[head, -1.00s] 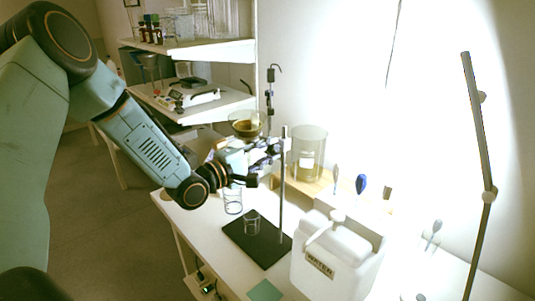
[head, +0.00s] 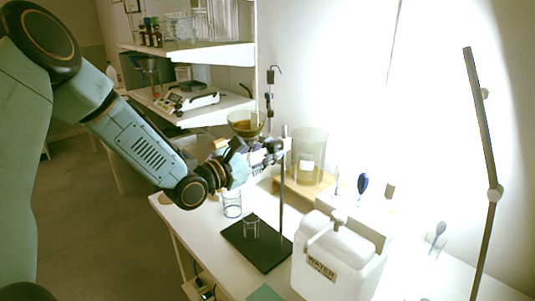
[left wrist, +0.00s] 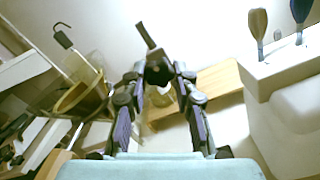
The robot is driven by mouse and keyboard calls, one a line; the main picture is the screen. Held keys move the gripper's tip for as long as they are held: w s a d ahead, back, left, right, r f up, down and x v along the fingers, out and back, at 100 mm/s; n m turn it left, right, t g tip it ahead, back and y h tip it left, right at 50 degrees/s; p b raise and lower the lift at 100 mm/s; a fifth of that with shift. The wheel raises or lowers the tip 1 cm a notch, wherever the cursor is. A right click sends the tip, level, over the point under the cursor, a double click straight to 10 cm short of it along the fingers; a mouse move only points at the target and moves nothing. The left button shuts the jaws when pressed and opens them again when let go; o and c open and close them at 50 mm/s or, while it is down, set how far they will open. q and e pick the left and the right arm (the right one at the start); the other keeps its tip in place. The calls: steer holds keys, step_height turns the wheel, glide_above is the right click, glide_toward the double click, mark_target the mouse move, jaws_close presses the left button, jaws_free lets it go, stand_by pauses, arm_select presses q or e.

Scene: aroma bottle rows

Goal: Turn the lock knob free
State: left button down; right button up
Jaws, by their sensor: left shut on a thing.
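My left gripper (head: 268,150) reaches from the left to the upper part of the upright metal rod (head: 282,205). The rod stands on a dark base plate (head: 268,255). In the left wrist view, the fingers of my left gripper (left wrist: 160,78) are closed in on both sides of a small dark lock knob (left wrist: 158,72). A dark bar sticks up beyond the knob. In the head view the gripper hides the knob. How far the knob is turned cannot be seen. My right gripper is not in view.
A glass funnel with brown content (head: 244,124) is close beside the gripper. A white water container (head: 335,262) is to the right. A large glass cylinder (head: 309,155) stands behind.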

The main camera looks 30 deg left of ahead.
arm_select(q)
steer(key=shift+n, duration=0.9)
steer(key=c, duration=1)
jaws_free()
steer(key=shift+f, duration=0.1)
steer(key=shift+c, duration=0.2)
step_height(320, 180, up, 10)
